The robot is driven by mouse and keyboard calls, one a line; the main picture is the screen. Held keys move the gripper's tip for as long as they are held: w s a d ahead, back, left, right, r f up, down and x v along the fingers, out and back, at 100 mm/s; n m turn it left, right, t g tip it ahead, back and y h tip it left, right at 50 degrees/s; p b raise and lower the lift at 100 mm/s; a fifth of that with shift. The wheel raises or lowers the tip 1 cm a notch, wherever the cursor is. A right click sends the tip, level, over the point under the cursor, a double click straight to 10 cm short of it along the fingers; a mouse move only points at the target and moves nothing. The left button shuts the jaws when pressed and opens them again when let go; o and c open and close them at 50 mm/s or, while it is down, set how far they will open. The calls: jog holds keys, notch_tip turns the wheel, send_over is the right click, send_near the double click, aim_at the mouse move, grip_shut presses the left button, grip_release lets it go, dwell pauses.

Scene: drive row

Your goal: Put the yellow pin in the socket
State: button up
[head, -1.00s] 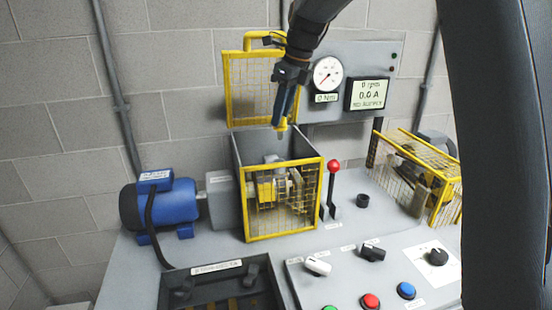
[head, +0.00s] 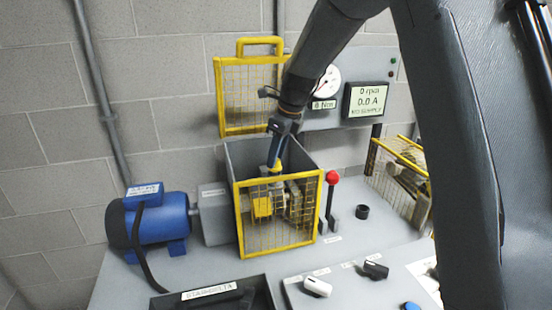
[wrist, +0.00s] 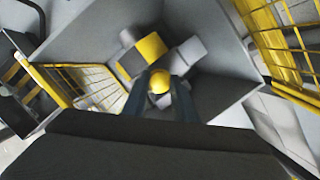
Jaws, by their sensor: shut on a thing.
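My gripper (head: 275,160) reaches down into the open top of a guard box with a yellow mesh front (head: 277,249). It is shut on the yellow pin, whose round yellow head (wrist: 159,82) shows between the fingertips in the wrist view. In the head view the fingers mostly hide the pin. Below it in the box is a shaft coupling with a yellow block (head: 262,207), seen in the wrist view (wrist: 143,55) beside grey blocks. A small black cup-like holder (head: 362,212) stands on the bench, right of the box. I cannot make out the socket's opening.
The yellow mesh lid (head: 249,95) stands raised behind the box. A red-knobbed lever (head: 332,178) stands close on its right, a blue motor (head: 152,222) on its left. Another yellow guard (head: 400,180) is farther right. Switches (head: 317,287) line the front panel.

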jog(key=shift+f, duration=0.65)
jog(key=o, duration=1)
jog(key=shift+o, duration=0.2)
jog(key=b+v, duration=0.3)
jog(key=v, duration=0.9)
